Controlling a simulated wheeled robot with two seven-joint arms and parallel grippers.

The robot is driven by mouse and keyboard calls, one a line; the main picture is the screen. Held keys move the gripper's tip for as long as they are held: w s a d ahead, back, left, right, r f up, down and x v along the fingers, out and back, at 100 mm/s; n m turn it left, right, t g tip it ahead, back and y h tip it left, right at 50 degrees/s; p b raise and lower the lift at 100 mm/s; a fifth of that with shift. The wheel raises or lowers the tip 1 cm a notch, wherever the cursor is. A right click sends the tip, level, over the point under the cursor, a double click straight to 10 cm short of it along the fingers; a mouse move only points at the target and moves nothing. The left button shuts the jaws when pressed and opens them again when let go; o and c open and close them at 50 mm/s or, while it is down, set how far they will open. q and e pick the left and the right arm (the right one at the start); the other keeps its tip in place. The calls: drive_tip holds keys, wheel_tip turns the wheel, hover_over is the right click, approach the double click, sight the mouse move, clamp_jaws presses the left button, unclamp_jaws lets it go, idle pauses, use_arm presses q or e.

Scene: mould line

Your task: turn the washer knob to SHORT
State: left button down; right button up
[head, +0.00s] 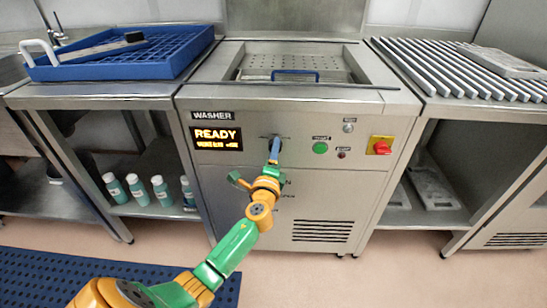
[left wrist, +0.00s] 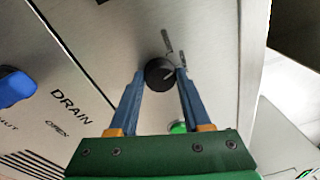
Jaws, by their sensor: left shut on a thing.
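The washer (head: 330,190) stands in the middle of the head view, its display (head: 216,138) lit with READY. My left gripper (head: 276,143) reaches its front panel and hides most of the knob there. In the left wrist view the black round knob (left wrist: 158,74) sits between the two blue fingers of my left gripper (left wrist: 159,80), which is shut on it. A pale pointer line on the knob slants to the upper right. Two small grey labels (left wrist: 168,41) lie beside the knob, too small to read. My right gripper is out of view.
A green button (head: 320,148) and a red switch on yellow (head: 380,145) are right of the knob. A blue handle (left wrist: 14,88) beside the word DRAIN shows in the left wrist view. A blue rack (head: 120,62) and slatted counter (head: 450,70) flank the washer.

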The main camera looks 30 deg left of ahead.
use_arm(q)
drive_tip(key=shift+d+f+n+y+b, duration=0.1)
drive_tip(key=shift+n+y+b, duration=0.1)
drive_tip(key=shift+n+b, duration=1.2)
drive_tip(key=shift+f+n+y+b, duration=0.15)
drive_tip(key=shift+n+b, duration=0.55)
drive_tip(key=shift+n, duration=1.3)
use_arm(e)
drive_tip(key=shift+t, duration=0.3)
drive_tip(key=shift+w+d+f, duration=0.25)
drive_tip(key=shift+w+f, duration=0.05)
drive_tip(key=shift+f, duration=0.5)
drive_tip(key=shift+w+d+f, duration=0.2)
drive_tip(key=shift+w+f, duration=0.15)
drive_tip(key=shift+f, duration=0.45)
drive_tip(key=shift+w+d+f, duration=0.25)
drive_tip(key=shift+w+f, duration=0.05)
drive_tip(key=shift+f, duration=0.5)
use_arm(q)
drive_tip(key=shift+r, duration=0.15)
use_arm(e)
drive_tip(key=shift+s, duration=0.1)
use_arm(q)
drive_tip(key=c, duration=0.8)
unclamp_jaws()
drive_tip(key=o, duration=0.4)
drive_tip(key=shift+o, duration=0.2)
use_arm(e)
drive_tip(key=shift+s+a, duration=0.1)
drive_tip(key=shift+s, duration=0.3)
